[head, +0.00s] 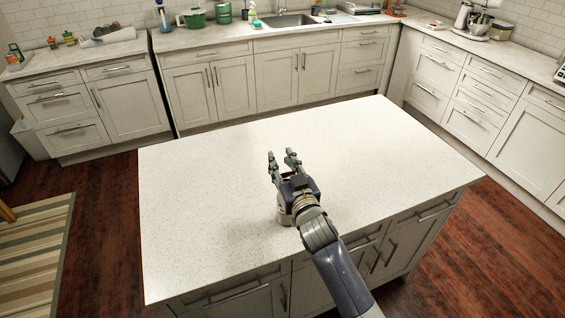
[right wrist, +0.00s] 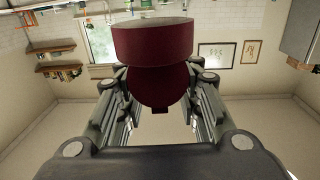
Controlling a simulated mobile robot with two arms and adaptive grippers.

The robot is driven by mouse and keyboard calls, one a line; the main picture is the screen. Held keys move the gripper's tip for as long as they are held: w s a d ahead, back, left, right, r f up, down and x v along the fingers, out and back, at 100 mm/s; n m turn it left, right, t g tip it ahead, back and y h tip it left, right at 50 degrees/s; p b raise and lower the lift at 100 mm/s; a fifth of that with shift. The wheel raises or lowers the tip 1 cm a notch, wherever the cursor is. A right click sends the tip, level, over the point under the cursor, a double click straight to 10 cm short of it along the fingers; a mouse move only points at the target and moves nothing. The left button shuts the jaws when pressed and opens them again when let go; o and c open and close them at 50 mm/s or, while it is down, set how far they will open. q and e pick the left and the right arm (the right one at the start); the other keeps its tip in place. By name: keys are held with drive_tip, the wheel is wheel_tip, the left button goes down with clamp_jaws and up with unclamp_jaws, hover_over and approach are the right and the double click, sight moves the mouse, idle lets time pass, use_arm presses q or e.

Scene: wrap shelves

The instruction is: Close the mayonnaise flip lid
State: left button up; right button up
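My right gripper (head: 282,156) is over the front half of the white island top, its two fingers spread apart. In the right wrist view the open fingers (right wrist: 160,82) stand on either side of a dark red cap. Its wide band (right wrist: 153,40) is at the top, and a round flap (right wrist: 158,86), seemingly the flip lid standing open, is below. I cannot tell whether a finger touches it. A small pale shape (head: 284,218) shows under the gripper in the head view, perhaps the mayonnaise bottle; the hand hides most of it. My left gripper is not in view.
The island top (head: 200,200) is otherwise bare, with free room all around the hand. Counters with a sink (head: 290,19), a green pot (head: 192,17) and a mixer (head: 480,20) line the walls. A striped rug (head: 35,255) lies on the floor at left.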

clamp_jaws()
idle(0.3)
drive_tip(key=t+b, duration=0.1)
drive_tip(key=b, duration=0.4)
drive_tip(key=s+t+b, duration=0.1)
drive_tip(key=t+b, duration=0.1)
drive_tip(key=b, duration=0.4)
drive_tip(key=shift+s+d+f+t+y, duration=0.1)
drive_tip(key=shift+d+f+t+y, duration=0.05)
drive_tip(key=shift+t+y, duration=0.2)
drive_tip(key=shift+s+r+t+b, duration=0.15)
drive_tip(key=shift+r+t+b, duration=0.1)
drive_tip(key=shift+b, duration=0.35)
drive_tip(key=o, duration=1.2)
unclamp_jaws()
drive_tip(key=shift+c, duration=0.2)
